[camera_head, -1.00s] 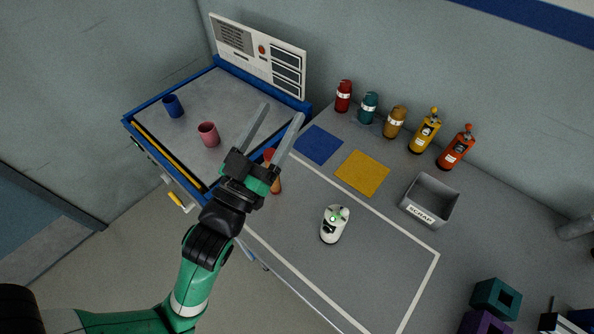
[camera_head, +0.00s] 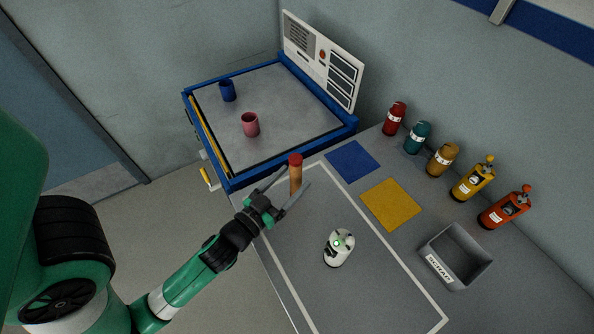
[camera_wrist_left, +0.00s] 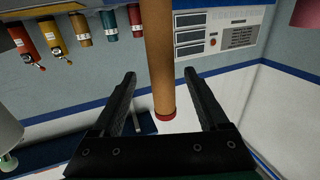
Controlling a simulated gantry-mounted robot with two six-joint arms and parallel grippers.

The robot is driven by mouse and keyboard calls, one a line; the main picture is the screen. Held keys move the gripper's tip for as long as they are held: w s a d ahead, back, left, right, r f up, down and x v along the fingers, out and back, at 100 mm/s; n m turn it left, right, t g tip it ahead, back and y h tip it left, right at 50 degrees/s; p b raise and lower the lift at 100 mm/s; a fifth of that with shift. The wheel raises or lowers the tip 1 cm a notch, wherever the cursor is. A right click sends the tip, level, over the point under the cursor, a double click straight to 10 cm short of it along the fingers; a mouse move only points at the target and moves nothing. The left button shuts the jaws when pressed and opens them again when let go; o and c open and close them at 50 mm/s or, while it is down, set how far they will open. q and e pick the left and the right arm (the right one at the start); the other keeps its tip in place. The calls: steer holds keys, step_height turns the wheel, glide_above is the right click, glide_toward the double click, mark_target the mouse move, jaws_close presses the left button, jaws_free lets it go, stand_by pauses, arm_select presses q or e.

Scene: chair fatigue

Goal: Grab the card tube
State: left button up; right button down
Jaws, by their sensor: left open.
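The card tube (camera_head: 296,176) is a brown cylinder with a red cap. My right gripper is out of view.
A blue-rimmed tray (camera_head: 240,183) holds a blue cup (camera_head: 228,91) and a pink cup (camera_head: 250,125). A white device (camera_head: 338,248) stands on the bench, near blue (camera_head: 352,160) and yellow (camera_head: 391,203) mats. Several bottles and a scrap box (camera_head: 434,262) line the right.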

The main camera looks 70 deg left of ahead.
arm_select(q)
steer(key=shift+w+a, duration=0.15)
steer(key=shift+a, duration=0.05)
steer(key=p+x, duration=0.2)
steer(key=x, duration=0.3)
jaws_close()
